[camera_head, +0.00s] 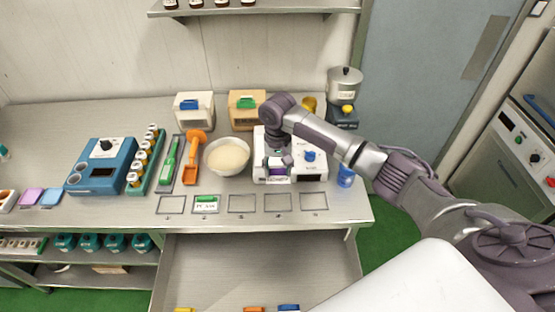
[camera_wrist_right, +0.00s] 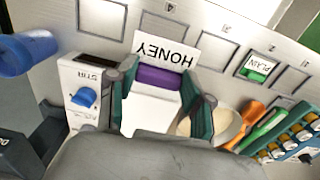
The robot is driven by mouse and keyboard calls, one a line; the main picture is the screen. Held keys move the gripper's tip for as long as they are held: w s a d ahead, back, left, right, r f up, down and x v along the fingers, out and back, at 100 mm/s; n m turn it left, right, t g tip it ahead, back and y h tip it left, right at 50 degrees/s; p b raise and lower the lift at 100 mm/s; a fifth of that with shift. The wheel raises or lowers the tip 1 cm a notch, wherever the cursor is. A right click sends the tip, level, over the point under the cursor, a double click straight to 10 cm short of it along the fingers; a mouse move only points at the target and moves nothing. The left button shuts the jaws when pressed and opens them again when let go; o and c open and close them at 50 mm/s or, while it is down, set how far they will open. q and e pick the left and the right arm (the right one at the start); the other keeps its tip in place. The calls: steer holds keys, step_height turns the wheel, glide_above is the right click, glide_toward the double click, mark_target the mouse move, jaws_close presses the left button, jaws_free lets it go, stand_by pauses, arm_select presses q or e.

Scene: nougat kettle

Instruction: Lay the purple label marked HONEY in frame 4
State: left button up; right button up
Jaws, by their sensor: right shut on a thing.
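The HONEY label (camera_wrist_right: 170,51) is a white card with a purple grip block (camera_wrist_right: 158,77). My right gripper (camera_wrist_right: 157,80) is shut on that block, with a finger on each side. In the head view my right gripper (camera_head: 278,164) is above the front of the white machine, with the label (camera_head: 279,179) below it, behind frame 4. Frame 4 (camera_head: 278,203) is an empty outline on the counter's front strip, fourth from the left. In the right wrist view the label lies in front of part of frame 4 (camera_wrist_right: 152,15). My left gripper is not in view.
Frame 2 holds a green-gripped PLAIN label (camera_head: 206,203); frames 1, 3 and 5 are empty. The white machine (camera_head: 315,178) with a blue knob stands behind frames 4 and 5. A cream-filled bowl (camera_head: 227,156) and a blue cup (camera_head: 346,176) stand on either side.

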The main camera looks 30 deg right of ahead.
mark_target(278, 175)
steer(key=shift+f, duration=0.7)
step_height(278, 175, down, 4)
steer(key=shift+r+b, duration=0.1)
steer(key=shift+b, duration=0.95)
step_height(278, 175, down, 4)
steer(key=b, duration=0.4)
steer(key=shift+f+b, duration=0.2)
steer(key=shift+b, duration=0.1)
steer(key=shift+f+b, duration=0.3)
steer(key=shift+f, duration=0.8)
steer(key=shift+p, duration=0.95)
steer(key=shift+s+f, duration=0.1)
steer(key=shift+f, duration=0.15)
steer(key=shift+f+p, duration=0.1)
steer(key=shift+p, duration=0.4)
